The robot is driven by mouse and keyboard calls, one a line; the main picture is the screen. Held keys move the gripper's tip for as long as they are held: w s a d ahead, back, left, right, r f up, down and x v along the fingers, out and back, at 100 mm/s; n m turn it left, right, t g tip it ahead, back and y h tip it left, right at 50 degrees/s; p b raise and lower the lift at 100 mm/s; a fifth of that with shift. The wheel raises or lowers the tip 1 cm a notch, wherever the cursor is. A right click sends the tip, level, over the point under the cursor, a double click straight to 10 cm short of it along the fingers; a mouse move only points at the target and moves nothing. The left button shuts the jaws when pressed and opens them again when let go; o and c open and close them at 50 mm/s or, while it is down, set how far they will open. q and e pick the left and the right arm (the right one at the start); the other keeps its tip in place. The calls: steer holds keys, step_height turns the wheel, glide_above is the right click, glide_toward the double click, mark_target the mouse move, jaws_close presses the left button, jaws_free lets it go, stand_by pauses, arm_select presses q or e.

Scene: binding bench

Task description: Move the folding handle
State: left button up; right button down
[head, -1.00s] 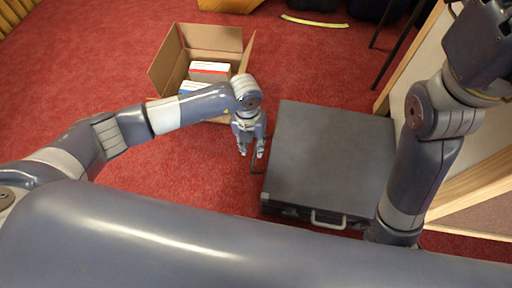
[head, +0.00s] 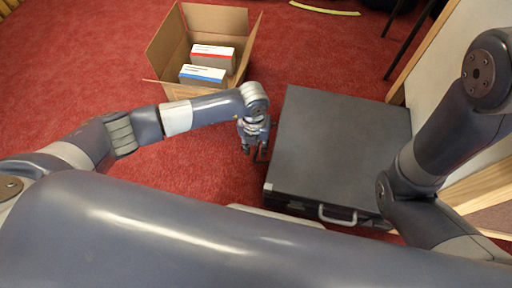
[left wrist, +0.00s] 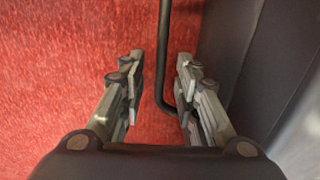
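A dark grey flat case (head: 345,145) stands on the red carpet to the right of my left gripper (head: 254,153). A thin black bar handle (left wrist: 163,65) sticks out from the case's left side. In the left wrist view it runs down between the fingers of my left gripper (left wrist: 158,90) and bends right toward the case (left wrist: 285,65). The fingers are open, with a gap on each side of the bar. In the head view this handle is mostly hidden by the gripper. A pale handle (head: 337,218) is on the case's front edge. My right gripper is out of view.
An open cardboard box (head: 165,52) holding a red-and-white box (head: 213,54) and a blue-and-white box (head: 203,74) stands behind my left arm. A wood-edged panel (head: 480,183) is at the right. Carpet (head: 215,160) is clear left of the case.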

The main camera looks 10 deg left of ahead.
arm_select(q)
jaws_close()
